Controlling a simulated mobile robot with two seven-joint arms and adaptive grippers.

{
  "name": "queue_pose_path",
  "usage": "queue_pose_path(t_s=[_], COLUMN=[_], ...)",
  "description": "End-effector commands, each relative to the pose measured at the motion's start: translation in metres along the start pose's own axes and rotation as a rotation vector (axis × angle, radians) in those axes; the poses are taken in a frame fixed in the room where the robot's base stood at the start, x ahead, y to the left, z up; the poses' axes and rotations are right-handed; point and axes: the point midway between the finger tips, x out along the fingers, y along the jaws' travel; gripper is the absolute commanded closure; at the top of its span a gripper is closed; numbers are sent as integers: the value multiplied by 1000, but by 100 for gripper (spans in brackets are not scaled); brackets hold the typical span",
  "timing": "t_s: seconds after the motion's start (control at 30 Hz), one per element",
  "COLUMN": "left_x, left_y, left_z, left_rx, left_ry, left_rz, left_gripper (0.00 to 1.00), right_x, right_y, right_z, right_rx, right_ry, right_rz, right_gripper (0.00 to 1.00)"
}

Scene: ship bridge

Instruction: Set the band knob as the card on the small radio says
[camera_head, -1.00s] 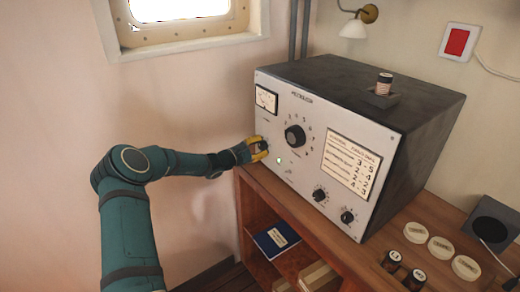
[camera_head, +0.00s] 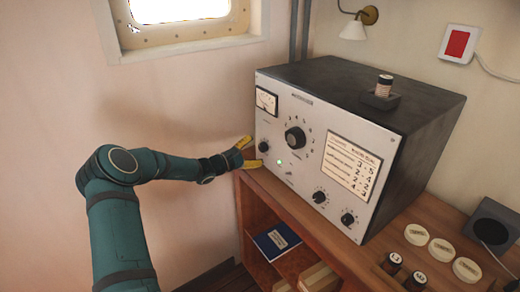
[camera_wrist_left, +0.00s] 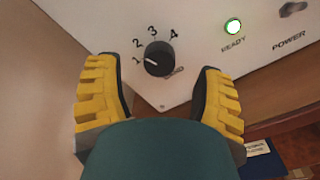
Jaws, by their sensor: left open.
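The radio (camera_head: 262,185) is a grey-fronted cabinet with a black top. Its printed card (camera_head: 350,165) shows two columns of digits; the row words are too small to read. A small black knob (camera_head: 264,146) is at the panel's lower left. In the left wrist view this knob (camera_wrist_left: 159,58) has marks 1 to 4, and its white line points at 1. My left gripper (camera_head: 254,152) is open, its yellow fingers either side of the knob and apart from it. The larger dial knob (camera_head: 295,138) is further right. My right gripper is not in view.
A green READY light (camera_wrist_left: 232,27) is lit, with a POWER switch beside it. Two more knobs (camera_head: 319,196) sit low on the panel. The wooden desk (camera_head: 400,236) holds round labelled discs (camera_head: 441,249) and dark jars. A labelled cylinder (camera_head: 384,84) stands on the radio.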

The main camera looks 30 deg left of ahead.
Motion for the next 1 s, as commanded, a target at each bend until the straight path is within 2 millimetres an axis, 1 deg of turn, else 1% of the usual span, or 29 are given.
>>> queue_pose_path(t_s=[0.03,0.2,0.3,0.4,0.6,1.0], left_x=[-12,-47,-63,-76,-86,-86], left_y=[1,1,1,1,0,0], left_z=[-1,0,0,0,1,1], left_rx=[0,0,1,0,1,0], left_ry=[4,2,1,1,-2,-2], left_rz=[1,0,0,0,1,0], left_gripper=[32,32,32,32,32,32], right_x=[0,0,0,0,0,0], right_y=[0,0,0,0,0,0], right_z=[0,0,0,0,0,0], right_rx=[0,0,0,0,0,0], right_ry=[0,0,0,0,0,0], right_rz=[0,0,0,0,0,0], right_gripper=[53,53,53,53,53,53])
